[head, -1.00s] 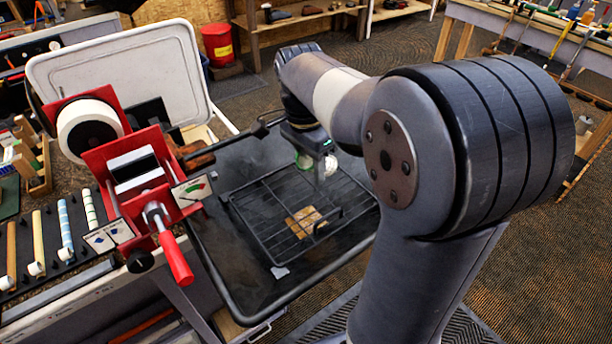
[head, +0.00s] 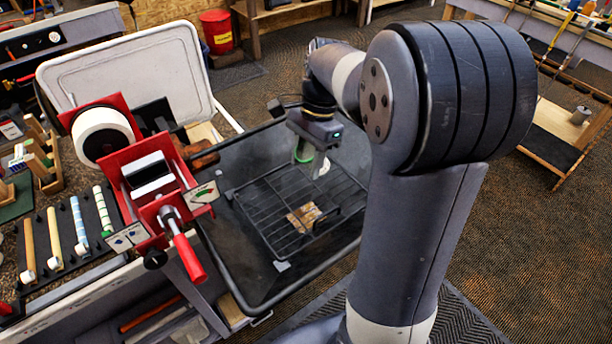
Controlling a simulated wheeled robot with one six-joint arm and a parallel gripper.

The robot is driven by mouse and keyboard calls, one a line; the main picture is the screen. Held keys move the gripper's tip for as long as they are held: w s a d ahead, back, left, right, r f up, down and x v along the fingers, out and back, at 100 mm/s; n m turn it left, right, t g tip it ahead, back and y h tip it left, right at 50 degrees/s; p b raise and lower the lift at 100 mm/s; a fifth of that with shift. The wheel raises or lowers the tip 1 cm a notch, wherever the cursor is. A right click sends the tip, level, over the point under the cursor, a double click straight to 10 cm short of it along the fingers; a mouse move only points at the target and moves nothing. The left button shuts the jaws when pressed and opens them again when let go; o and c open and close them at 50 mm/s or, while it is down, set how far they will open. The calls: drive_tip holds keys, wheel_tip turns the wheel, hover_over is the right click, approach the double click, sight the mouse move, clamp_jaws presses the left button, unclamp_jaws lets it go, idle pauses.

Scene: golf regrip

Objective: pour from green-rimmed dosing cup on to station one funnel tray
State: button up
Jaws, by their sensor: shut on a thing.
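My gripper (head: 312,166) is at the far end of my arm, over the far part of the black tray, which I take to be the station one funnel tray (head: 248,168). It is shut on the green-rimmed dosing cup (head: 301,154). Only the cup's green rim and a small part of its side show; the gripper hides the rest. The cup looks tilted, and its contents cannot be seen. A wire rack (head: 275,212) lies in the tray, with a small tan piece (head: 304,217) at its middle. I cannot see any stream from the cup.
A red clamp machine with a white roll (head: 101,134) and a red handle (head: 188,258) stands close left of the tray. A white upright panel (head: 125,75) is behind it. Several grips (head: 80,225) lie at far left.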

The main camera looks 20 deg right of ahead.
drive_tip(key=shift+a+r+y+p, duration=0.15)
drive_tip(key=shift+r+y+p, duration=0.25)
drive_tip(key=shift+y+p, duration=0.25)
drive_tip(key=shift+f+y, duration=0.1)
drive_tip(key=shift+y, duration=0.15)
drive_tip(key=shift+g, duration=0.3)
drive_tip(key=y+p, duration=0.1)
drive_tip(key=r+y+p, duration=0.1)
drive_tip(key=shift+s+a+g+p, duration=0.1)
drive_tip(key=shift+a+g+p, duration=0.15)
drive_tip(key=shift+g+p, duration=0.15)
drive_tip(key=shift+a+f+y+p, duration=0.2)
drive_tip(key=shift+y+p, duration=0.15)
drive_tip(key=shift+y, duration=0.55)
drive_tip(key=shift+r, duration=0.1)
